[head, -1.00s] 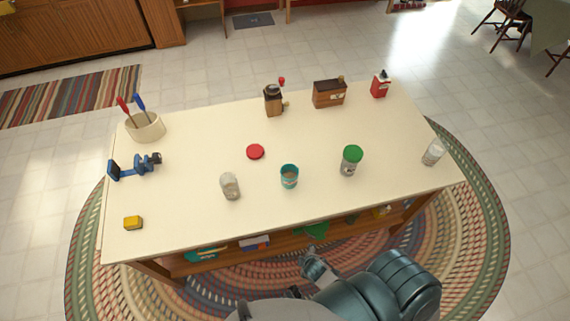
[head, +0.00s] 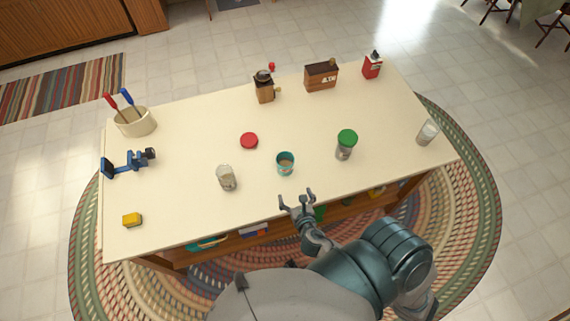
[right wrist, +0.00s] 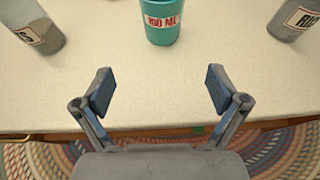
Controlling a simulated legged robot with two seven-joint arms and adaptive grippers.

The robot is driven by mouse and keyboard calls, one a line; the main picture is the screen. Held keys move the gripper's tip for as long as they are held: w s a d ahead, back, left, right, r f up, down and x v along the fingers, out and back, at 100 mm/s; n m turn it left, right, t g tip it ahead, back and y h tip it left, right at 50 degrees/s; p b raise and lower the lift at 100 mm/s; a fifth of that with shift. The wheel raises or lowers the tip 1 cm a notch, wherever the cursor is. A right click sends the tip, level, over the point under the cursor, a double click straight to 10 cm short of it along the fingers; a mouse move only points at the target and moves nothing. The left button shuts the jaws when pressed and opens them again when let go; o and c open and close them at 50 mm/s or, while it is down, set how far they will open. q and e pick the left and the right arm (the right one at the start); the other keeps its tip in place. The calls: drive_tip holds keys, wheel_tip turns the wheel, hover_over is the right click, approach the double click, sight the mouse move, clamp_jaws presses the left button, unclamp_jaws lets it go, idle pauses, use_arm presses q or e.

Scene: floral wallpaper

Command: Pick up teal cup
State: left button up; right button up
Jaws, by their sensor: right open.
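The teal cup (head: 285,163) stands upright near the front middle of the cream table. In the right wrist view the teal cup (right wrist: 162,24) has a white label with red lettering and is cut off at the top edge. My right gripper (head: 296,200) is open at the table's front edge, just in front of the cup and apart from it. In the right wrist view the open jaws (right wrist: 160,92) have nothing between them, and the cup is beyond them, roughly centred. My left gripper does not show.
A glass jar (head: 227,178) stands left of the cup and a green-lidded jar (head: 345,146) right of it. A red lid (head: 249,140) lies behind. Another glass jar (head: 427,132) is at the right. The table (head: 190,160) is clear between these things.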

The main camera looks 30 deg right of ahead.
approach(284, 162)
drive_tip(key=shift+w+f+b, duration=0.35)
drive_tip(key=shift+w+f, duration=0.35)
drive_tip(key=shift+w, duration=0.1)
drive_tip(key=x, duration=0.5)
drive_tip(key=shift+w+d, duration=0.2)
drive_tip(key=shift+d, duration=0.05)
drive_tip(key=shift+r, duration=0.15)
drive_tip(key=c, duration=1.4)
